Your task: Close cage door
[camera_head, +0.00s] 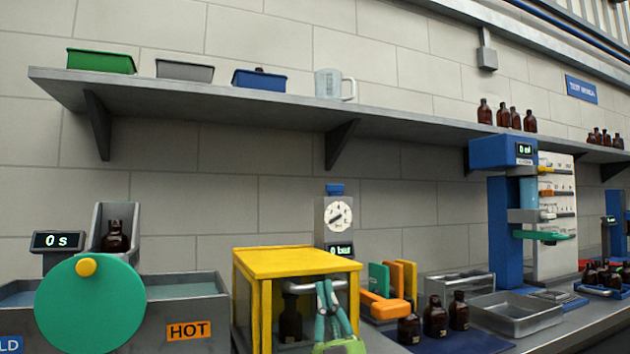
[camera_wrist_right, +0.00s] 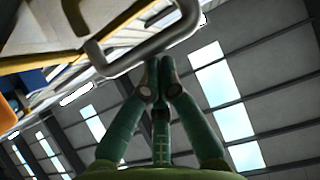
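The yellow cage (camera_head: 297,262) stands on the bench, with a dark amber bottle (camera_head: 291,320) inside. A grey bar handle (camera_head: 299,288) shows at its front. I cannot tell how far the door stands open. My right gripper (camera_head: 327,288), with green fingers, is at the handle and hides part of it and of the cage front. In the right wrist view, the fingertips (camera_wrist_right: 161,65) meet at the grey handle (camera_wrist_right: 133,61), touching or nearly touching it, with nothing clear between them. My left gripper is not in view.
A water bath (camera_head: 190,298) with a green disc (camera_head: 90,305) stands left of the cage. To its right are an orange-handled thing (camera_head: 385,305), several amber bottles (camera_head: 434,318) and a metal tray (camera_head: 515,315). A gauge (camera_head: 340,216) stands behind. A wall shelf (camera_head: 250,103) runs above.

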